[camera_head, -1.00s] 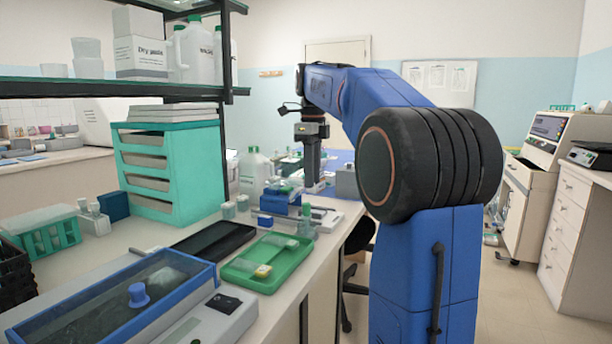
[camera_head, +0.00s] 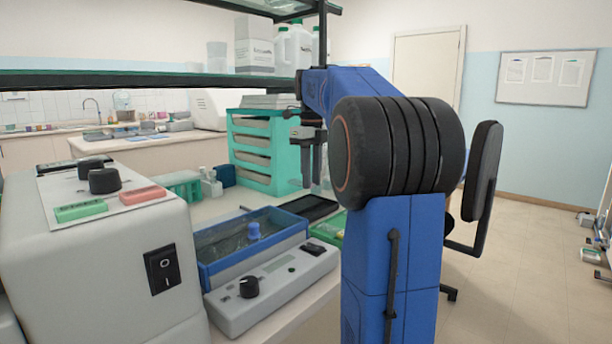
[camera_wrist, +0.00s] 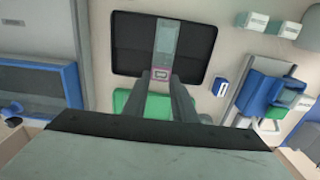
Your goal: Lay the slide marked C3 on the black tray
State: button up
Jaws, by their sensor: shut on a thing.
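My gripper (camera_wrist: 160,86) is shut on a clear glass slide (camera_wrist: 165,42) by its pink-edged label end. The label's writing is too small to read. In the wrist view the slide's clear part overlaps the black tray (camera_wrist: 130,45), pointing towards its far edge. I cannot tell from this whether it touches the tray. In the head view my gripper (camera_head: 307,170) hangs downward close to the black tray (camera_head: 315,207), which is partly hidden by my arm. The slide cannot be made out there.
A green tray (camera_wrist: 122,98) lies beside the black tray, partly behind my fingers. A blue-rimmed water bath (camera_head: 250,270) stands in front. A teal drawer rack (camera_head: 262,150) stands behind. A blue rack (camera_wrist: 255,92) is right in the wrist view. A grey machine (camera_head: 110,260) fills the left foreground.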

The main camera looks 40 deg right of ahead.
jog(key=shift+a+f, duration=0.15)
jog(key=shift+f, duration=3.3)
jog(key=shift+f, duration=0.25)
jog(key=o, duration=1.1)
jog(key=shift+r, duration=0.15)
notch_tip(320, 180, up, 17)
jog(key=shift+r, duration=0.1)
jog(key=shift+s, duration=0.1)
